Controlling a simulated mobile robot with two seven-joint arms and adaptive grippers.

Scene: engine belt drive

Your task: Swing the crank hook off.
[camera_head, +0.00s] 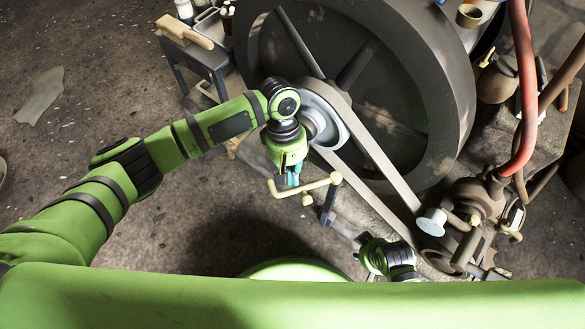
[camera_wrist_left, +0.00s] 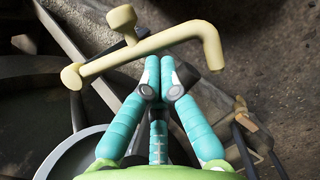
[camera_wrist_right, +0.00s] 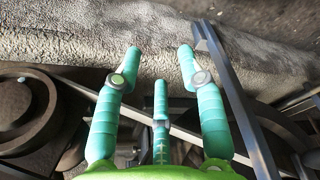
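The crank hook, a cream bent bar with a knob (camera_head: 320,186), is below the big wheel's hub in the head view. In the left wrist view the crank hook (camera_wrist_left: 165,41) lies across the picture, its right end bent toward me. My left gripper (camera_head: 292,182) has its fingers drawn together at the bar's middle; it also shows in the left wrist view (camera_wrist_left: 160,62). It looks shut on the bar, though the bar hides the contact. My right gripper (camera_wrist_right: 160,62) is open with its fingers spread and nothing between them; in the head view it is low centre right.
A large dark wheel (camera_head: 268,50) with a belt (camera_head: 375,150) running to a rusty pump-like machine (camera_head: 474,199) fills the right side. A red hose (camera_head: 525,90) rises behind it. A small bench with a brush (camera_head: 185,32) stands at upper left. The floor at left is mostly open.

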